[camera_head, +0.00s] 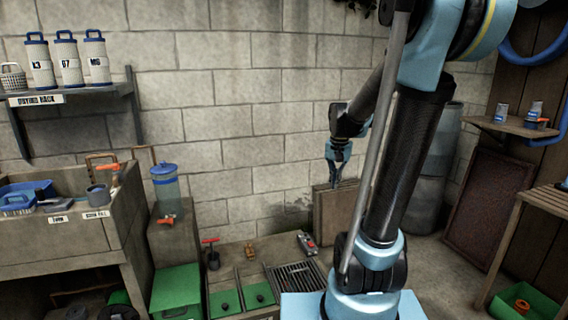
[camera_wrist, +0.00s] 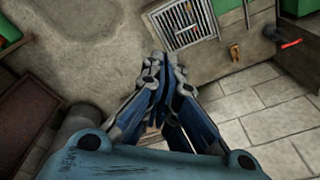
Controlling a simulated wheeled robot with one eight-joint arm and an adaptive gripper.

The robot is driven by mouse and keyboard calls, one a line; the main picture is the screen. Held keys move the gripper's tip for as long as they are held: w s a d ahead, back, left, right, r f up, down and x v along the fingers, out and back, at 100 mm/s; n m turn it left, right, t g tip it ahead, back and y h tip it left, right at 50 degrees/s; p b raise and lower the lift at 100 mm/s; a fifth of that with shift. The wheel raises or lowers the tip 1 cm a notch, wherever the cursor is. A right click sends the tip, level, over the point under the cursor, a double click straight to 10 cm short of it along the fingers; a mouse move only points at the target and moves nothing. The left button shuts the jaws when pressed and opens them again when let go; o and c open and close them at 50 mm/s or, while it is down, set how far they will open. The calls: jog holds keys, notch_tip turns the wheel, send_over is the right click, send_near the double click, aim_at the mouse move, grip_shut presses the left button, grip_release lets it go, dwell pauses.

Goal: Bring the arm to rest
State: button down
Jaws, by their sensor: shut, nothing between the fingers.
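My gripper (camera_head: 336,182) hangs from my blue and black arm near the middle of the head view, pointing down. It is in front of the block wall, with a brown board behind and below it. In the wrist view my gripper (camera_wrist: 160,84) has its fingers together, with nothing between them. It points down over bare floor, beside a metal grate. My arm is bent, with its upper part rising out of the top of the head view.
A stone sink (camera_head: 60,235) stands left, below a shelf (camera_head: 75,94) of canisters. A small wall shelf (camera_head: 512,127) and a wooden table (camera_head: 548,196) are at right. The air around my gripper looks clear.

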jog(key=s+f+n, duration=0.2)
jog(key=s+f, duration=0.2)
jog(key=s, duration=0.7)
jog(key=s+f+n, duration=0.3)
jog(key=s, duration=0.7)
jog(key=w+r+m, duration=0.2)
jog(key=w+r, duration=0.2)
jog(key=w, duration=0.4)
jog(key=w+r+m, duration=0.2)
jog(key=w+r, duration=0.2)
jog(key=w, duration=0.5)
jog(key=w+f+m+g, duration=0.1)
jog(key=w+f+m, duration=0.3)
jog(key=w, duration=0.9)
jog(key=w+f+m+g, duration=0.1)
jog(key=w+f, duration=0.5)
jog(key=w, duration=0.8)
jog(key=w+a+f+m, duration=0.1)
jog(key=w+f+m, duration=0.1)
jog(key=w+f, duration=0.55)
jog(key=w+a+f+m, duration=0.15)
jog(key=w+f, duration=0.25)
jog(key=f, duration=1.6)
jog(key=w+f+m, duration=0.1)
jog(key=f, duration=0.8)
jog(key=d+f+m+g, duration=0.1)
jog(key=f, duration=0.8)
jog(key=shift+w, duration=0.15)
